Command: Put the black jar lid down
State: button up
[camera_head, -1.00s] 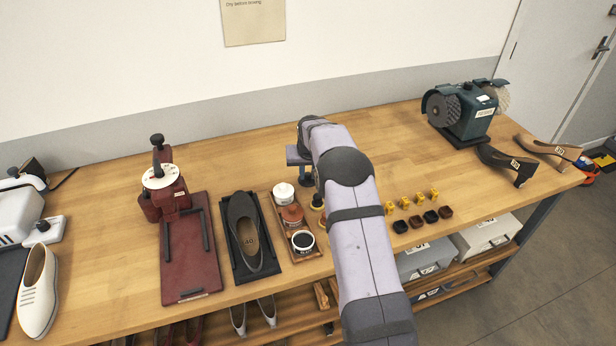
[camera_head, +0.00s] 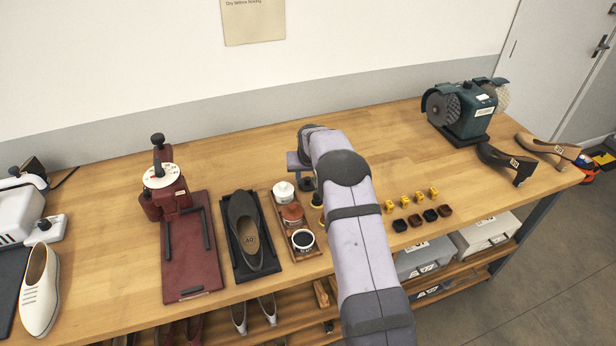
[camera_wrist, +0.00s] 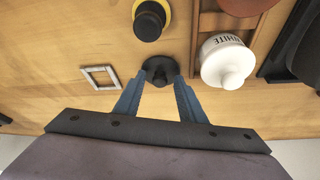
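The black jar lid (camera_wrist: 158,66), round and knobbed, is between the tips of my gripper (camera_wrist: 160,79) in the wrist view. The blue fingers stand on either side of its knob with some space between them; I cannot tell whether they touch it. Its height over the tabletop is also unclear. In the head view, my gripper (camera_head: 305,182) is just right of the jar tray (camera_head: 288,224), and my arm partly hides this spot. The open jar with black contents (camera_head: 302,239) stands at the tray's front end.
The white jar (camera_wrist: 227,62) stands close right of my fingers. A yellow-ringed black object (camera_wrist: 151,18) is just beyond the lid. A small pale square frame (camera_wrist: 101,77) lies left. Yellow pieces (camera_head: 412,200) and dark blocks (camera_head: 422,218) stand right of my arm.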

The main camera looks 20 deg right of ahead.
jog(key=shift+r, duration=0.1)
jog(key=shift+r, duration=0.2)
jog(key=b+v, duration=0.3)
jog(key=v, duration=0.9)
jog(key=shift+f, duration=0.1)
jog(key=s+a+f+n+g, duration=0.1)
jog(key=s+a, duration=0.2)
jog(key=s, duration=0.9)
jog(key=s+a+f+n+g, duration=0.1)
jog(key=s+a, duration=0.3)
jog(key=s, duration=0.9)
jog(key=s+a+f+n+g+y, duration=0.1)
jog(key=s+a+f+g, duration=0.1)
jog(key=s, duration=1)
jog(key=shift+s+a+f, duration=0.3)
jog(key=shift+a+f, duration=0.35)
jog(key=shift+a, duration=0.15)
